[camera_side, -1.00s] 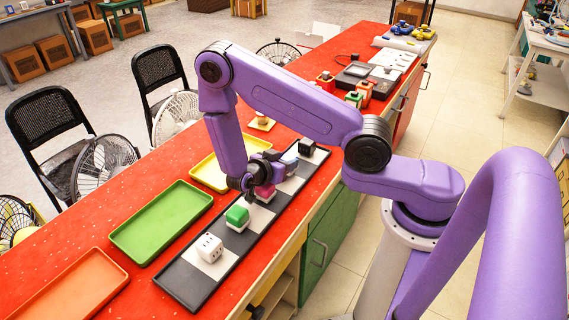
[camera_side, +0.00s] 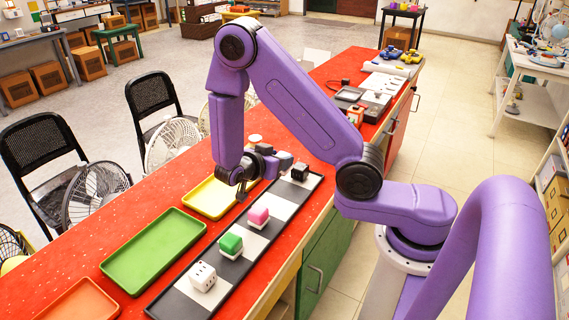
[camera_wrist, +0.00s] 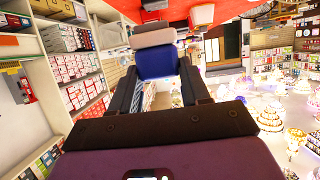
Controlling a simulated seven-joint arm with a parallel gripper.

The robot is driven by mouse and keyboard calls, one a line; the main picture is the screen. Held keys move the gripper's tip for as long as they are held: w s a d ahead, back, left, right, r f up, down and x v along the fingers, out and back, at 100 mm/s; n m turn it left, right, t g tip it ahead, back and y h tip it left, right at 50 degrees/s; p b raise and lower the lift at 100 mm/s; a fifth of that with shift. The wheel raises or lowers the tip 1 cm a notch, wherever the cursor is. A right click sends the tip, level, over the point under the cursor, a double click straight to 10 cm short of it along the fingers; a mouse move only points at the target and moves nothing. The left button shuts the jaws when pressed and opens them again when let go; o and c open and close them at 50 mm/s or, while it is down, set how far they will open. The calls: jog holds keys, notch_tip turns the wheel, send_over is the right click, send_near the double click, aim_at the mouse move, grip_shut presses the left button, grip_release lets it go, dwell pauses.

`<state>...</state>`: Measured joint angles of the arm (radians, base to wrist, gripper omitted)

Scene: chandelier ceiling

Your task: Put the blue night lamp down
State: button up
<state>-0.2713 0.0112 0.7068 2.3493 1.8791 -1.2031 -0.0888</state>
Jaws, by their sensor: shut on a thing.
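In the side view, my gripper (camera_side: 276,160) is level, beside the long black-and-white strip tray (camera_side: 190,309), and points away toward its far end. It is shut on the blue night lamp (camera_side: 285,159), which looks small and blue-grey there. In the wrist view, the lamp (camera_wrist: 157,63) is a dark blue block with a white part, held between the two dark fingers (camera_wrist: 158,80). The lamp appears raised near the tray's far part; the exact gap below it is hard to tell. The tray holds a white cube (camera_side: 203,277), a green lamp (camera_side: 230,243), a pink lamp (camera_side: 258,217) and a black lamp (camera_side: 300,173).
A yellow tray (camera_side: 207,212), a green tray (camera_side: 150,252) and an orange tray (camera_side: 85,302) lie left of the strip on the red counter (camera_side: 120,238). Devices (camera_side: 365,100) stand at the counter's far end. Fans and chairs (camera_side: 45,150) stand beyond its left edge.

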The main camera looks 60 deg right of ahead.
jog(key=s+d+r+m+g, duration=0.1)
jog(key=s+d+m+g, duration=0.1)
jog(key=d, duration=0.6)
jog(key=s+d+r+m+g, duration=0.2)
jog(key=d+g, duration=0.1)
jog(key=d, duration=0.6)
jog(key=shift+y, duration=0.4)
jog(key=w+d+f, duration=0.2)
jog(key=w+f, duration=0.1)
jog(key=w+d+f, duration=0.3)
jog(key=w, duration=0.1)
jog(key=w+d+f, duration=0.3)
jog(key=shift+w+d+f, duration=0.25)
jog(key=shift+w, duration=0.15)
jog(key=shift+w+d+f, duration=0.2)
jog(key=shift+w+f, duration=0.05)
jog(key=shift+f, duration=1.6)
jog(key=shift+f, duration=0.2)
jog(key=o, duration=1.1)
jog(key=shift+c, duration=0.2)
